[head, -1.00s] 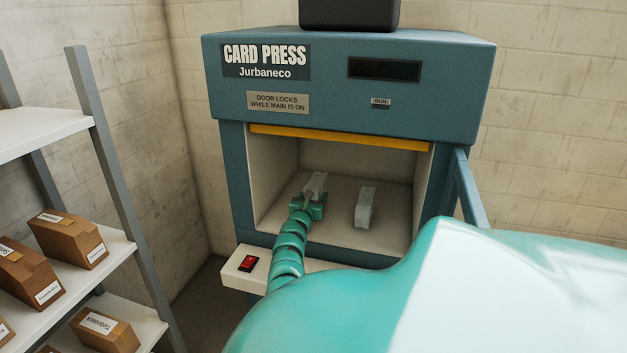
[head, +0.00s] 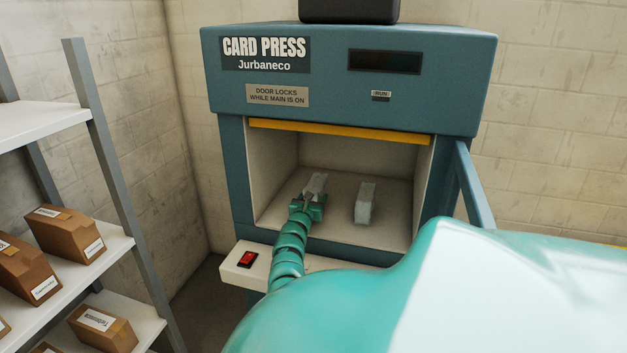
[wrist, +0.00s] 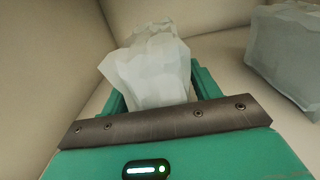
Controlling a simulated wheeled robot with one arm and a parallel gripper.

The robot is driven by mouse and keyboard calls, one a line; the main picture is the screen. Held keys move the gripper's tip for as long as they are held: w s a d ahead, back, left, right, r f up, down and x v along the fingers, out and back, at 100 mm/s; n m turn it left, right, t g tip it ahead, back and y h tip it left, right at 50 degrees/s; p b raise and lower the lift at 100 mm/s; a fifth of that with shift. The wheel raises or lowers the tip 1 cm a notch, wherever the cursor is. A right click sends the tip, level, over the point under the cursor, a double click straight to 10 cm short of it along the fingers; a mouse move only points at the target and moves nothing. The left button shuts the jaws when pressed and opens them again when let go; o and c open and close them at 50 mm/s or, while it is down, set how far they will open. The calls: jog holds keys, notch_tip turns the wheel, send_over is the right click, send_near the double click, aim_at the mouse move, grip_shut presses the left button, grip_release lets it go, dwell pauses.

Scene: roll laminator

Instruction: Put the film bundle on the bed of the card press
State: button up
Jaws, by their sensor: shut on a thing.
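The card press (head: 345,85) stands against the wall with its chamber open. My gripper (head: 314,192) is inside the chamber, left of the middle, low over the pale bed (head: 340,226). It is shut on a whitish, crumpled bundle (wrist: 150,75), which I take to be the film bundle; it also shows at the fingertips in the head view (head: 317,183). Whether its underside touches the bed is hidden. A second pale, wrapped bundle (head: 365,203) stands on the bed to the right, apart from my gripper; it also shows at the right of the wrist view (wrist: 287,52).
The press door (head: 474,185) is swung out at the right. A yellow strip (head: 340,139) edges the chamber's top. A red switch (head: 246,258) sits on the ledge at lower left. A shelf with several brown boxes (head: 62,232) stands at the left.

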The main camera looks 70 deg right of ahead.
jog(key=shift+f+b, duration=0.5)
jog(key=shift+b, duration=0.05)
jog(key=o, duration=1.2)
jog(key=shift+c, duration=0.2)
jog(key=shift+a+p, duration=0.15)
jog(key=shift+p, duration=0.2)
jog(key=a+p, duration=0.2)
jog(key=p, duration=0.1)
jog(key=shift+r, duration=0.25)
jog(key=a+p, duration=1.5)
jog(key=shift+f, duration=0.25)
jog(key=shift+a+f, duration=0.1)
jog(key=shift+a, duration=0.05)
